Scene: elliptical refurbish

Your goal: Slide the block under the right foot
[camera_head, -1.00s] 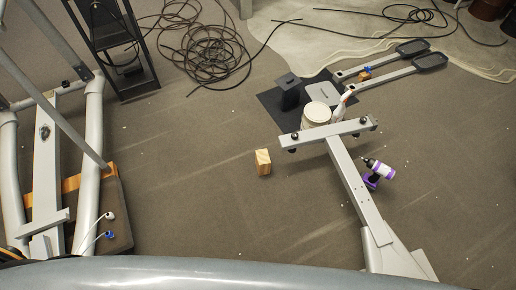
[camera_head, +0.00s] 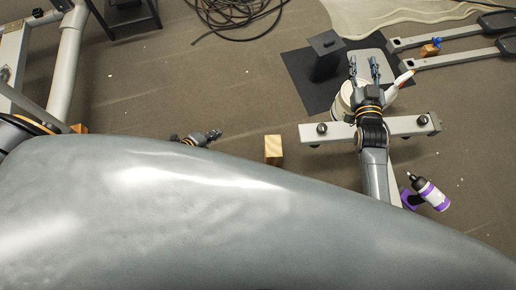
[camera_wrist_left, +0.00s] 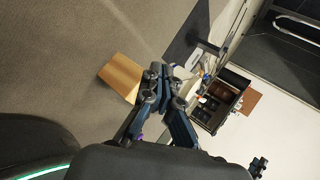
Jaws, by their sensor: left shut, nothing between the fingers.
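A light wooden block (camera_head: 273,150) stands on the carpet, left of the grey crossbar (camera_head: 350,129) of an exercise-machine frame and apart from it. Dark round feet sit on the crossbar near its left end (camera_head: 322,128) and right end (camera_head: 422,120). My left gripper (camera_head: 216,135) is shut and empty, to the left of the block. In the left wrist view the block (camera_wrist_left: 122,77) lies just left of the fingertips (camera_wrist_left: 163,72). My right gripper (camera_head: 364,68) is open above the crossbar, with nothing seen between its fingers. It partly hides a white bucket (camera_head: 343,101).
A purple-and-white drill (camera_head: 430,193) lies right of the frame's beam. A dark mat (camera_head: 310,88) with a dark stand (camera_head: 327,55) lies behind the crossbar. Pedal arms (camera_head: 450,60) extend at the upper right. Coiled cable (camera_head: 237,12) lies at the top.

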